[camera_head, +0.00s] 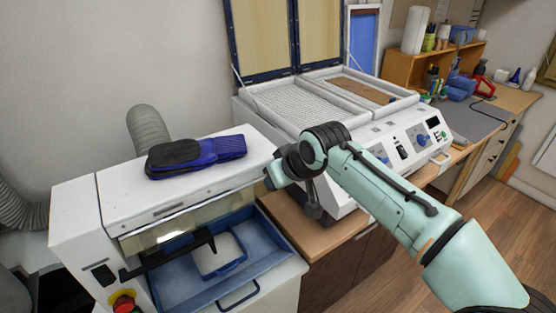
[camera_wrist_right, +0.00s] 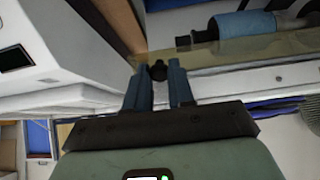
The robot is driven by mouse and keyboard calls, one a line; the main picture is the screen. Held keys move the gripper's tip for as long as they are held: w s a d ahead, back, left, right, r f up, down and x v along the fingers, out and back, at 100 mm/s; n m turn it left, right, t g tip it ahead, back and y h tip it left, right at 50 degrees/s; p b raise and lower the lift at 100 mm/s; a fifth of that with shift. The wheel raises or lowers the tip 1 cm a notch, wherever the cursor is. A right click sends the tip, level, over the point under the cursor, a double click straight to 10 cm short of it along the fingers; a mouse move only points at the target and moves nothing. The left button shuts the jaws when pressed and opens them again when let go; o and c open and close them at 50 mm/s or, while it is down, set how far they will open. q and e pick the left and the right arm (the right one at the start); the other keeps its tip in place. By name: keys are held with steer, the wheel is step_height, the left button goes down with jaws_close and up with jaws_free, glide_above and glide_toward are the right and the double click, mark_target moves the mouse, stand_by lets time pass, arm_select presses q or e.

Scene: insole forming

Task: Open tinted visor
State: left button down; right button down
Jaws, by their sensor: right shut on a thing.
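The tinted visor (camera_head: 215,207) is a see-through yellowish strip along the front of the white machine (camera_head: 110,185) in the head view. It looks lowered over the opening. In the right wrist view the visor (camera_wrist_right: 225,62) runs across the upper right. My right gripper (camera_head: 268,182) is at the visor's right end. In the right wrist view its blue fingers (camera_wrist_right: 160,88) are closed around a small dark knob (camera_wrist_right: 158,70) at the visor's edge. The fingers hide part of the knob. My left gripper is not in view.
A blue tray (camera_head: 270,236) sits below the visor, with a black bar (camera_head: 170,257) above it. A blue roller (camera_wrist_right: 245,24) shows behind the visor.

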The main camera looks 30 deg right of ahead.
steer(key=shift+w+r+g+p, duration=0.35)
steer(key=shift+r+g+p, duration=0.25)
steer(key=shift+g, duration=0.3)
steer(key=shift+w+a+r+g, duration=0.1)
steer(key=shift+g, duration=0.7)
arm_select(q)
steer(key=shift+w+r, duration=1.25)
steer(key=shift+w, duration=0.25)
arm_select(e)
steer(key=shift+w+r+g, duration=0.15)
steer(key=shift+r+g, duration=0.1)
steer(key=shift+g, duration=1.05)
steer(key=shift+h, duration=0.3)
steer(key=c, duration=1)
jaws_free()
